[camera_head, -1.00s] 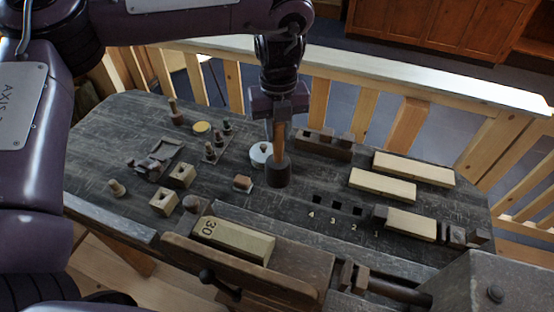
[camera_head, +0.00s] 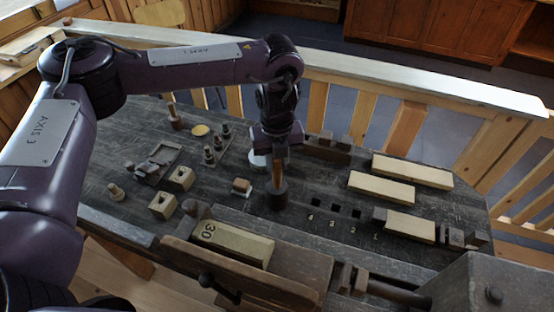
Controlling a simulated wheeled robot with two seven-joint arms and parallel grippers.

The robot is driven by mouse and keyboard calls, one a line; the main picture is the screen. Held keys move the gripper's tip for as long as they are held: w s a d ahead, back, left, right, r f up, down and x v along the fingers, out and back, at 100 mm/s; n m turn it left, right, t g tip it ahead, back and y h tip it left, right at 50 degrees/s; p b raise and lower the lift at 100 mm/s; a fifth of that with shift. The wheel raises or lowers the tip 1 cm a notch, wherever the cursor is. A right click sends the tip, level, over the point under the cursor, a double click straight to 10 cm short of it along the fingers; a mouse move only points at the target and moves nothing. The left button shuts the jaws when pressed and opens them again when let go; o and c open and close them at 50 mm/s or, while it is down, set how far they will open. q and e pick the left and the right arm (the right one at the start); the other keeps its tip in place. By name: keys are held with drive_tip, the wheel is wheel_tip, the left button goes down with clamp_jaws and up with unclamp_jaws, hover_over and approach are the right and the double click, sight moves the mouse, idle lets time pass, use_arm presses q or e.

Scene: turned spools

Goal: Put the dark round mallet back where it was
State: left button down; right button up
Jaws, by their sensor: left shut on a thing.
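The dark round mallet (camera_head: 277,198) hangs upright, its dark head down and its wooden handle up, over the middle of the dark workbench (camera_head: 325,190). My left gripper (camera_head: 277,160) is shut on the upper part of the handle, pointing down from above. I cannot tell whether the head touches the bench top. A row of small square holes (camera_head: 338,207) with numbers lies just right of the head. My right gripper is not in view.
A white round piece (camera_head: 259,160) lies behind the mallet and a small block (camera_head: 242,186) left of it. A pale block marked 30 (camera_head: 232,243) sits in front. Pale bars (camera_head: 381,187) lie on the right. Small turned pieces (camera_head: 208,155) stand to the left.

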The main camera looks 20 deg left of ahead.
use_arm(q)
drive_tip(key=c, duration=1.2)
unclamp_jaws()
drive_tip(key=shift+f, duration=0.1)
drive_tip(key=shift+c, duration=0.2)
wheel_tip(320, 180, up, 12)
drive_tip(key=shift+r, duration=0.2)
